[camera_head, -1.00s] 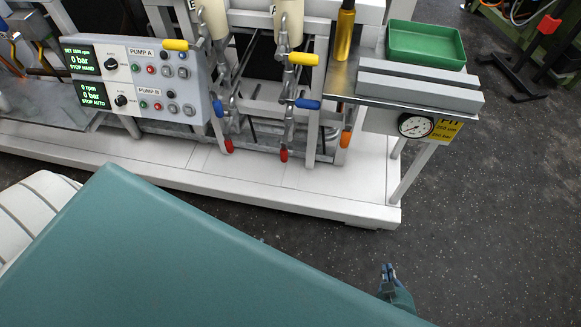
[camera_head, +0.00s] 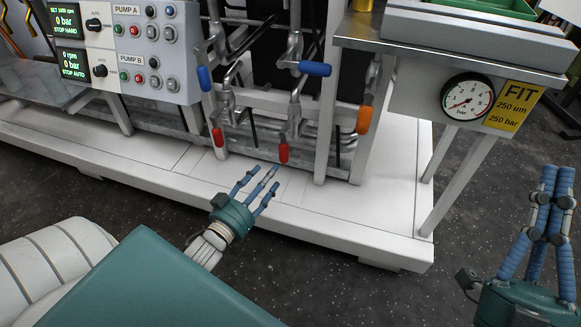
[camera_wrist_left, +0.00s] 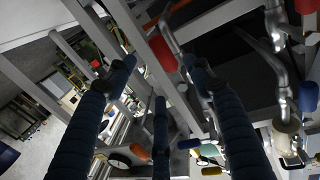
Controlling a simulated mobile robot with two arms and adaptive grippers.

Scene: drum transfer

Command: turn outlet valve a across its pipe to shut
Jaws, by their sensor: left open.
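My left gripper (camera_head: 258,183) is open, its three blue fingers spread and empty, below and in front of the lever handles on the pipes. A red handle (camera_head: 283,152) hangs down just above its fingertips, apart from them in the picture. Another red handle (camera_head: 218,138) hangs to its left. Blue handles sit higher, one at the left (camera_head: 204,77) and one at the right (camera_head: 315,68). No label shows which is outlet valve a. The left wrist view shows a red handle (camera_wrist_left: 162,54) beyond the spread fingers. My right gripper (camera_head: 552,180) points up at the right, its fingers close together.
An orange handle (camera_head: 364,120) is by a white post at the right. The pump panel (camera_head: 125,50) is at the upper left. A pressure gauge (camera_head: 467,101) hangs under the metal shelf (camera_head: 450,42). The white skid base (camera_head: 330,220) lies below the pipes, with dark floor in front.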

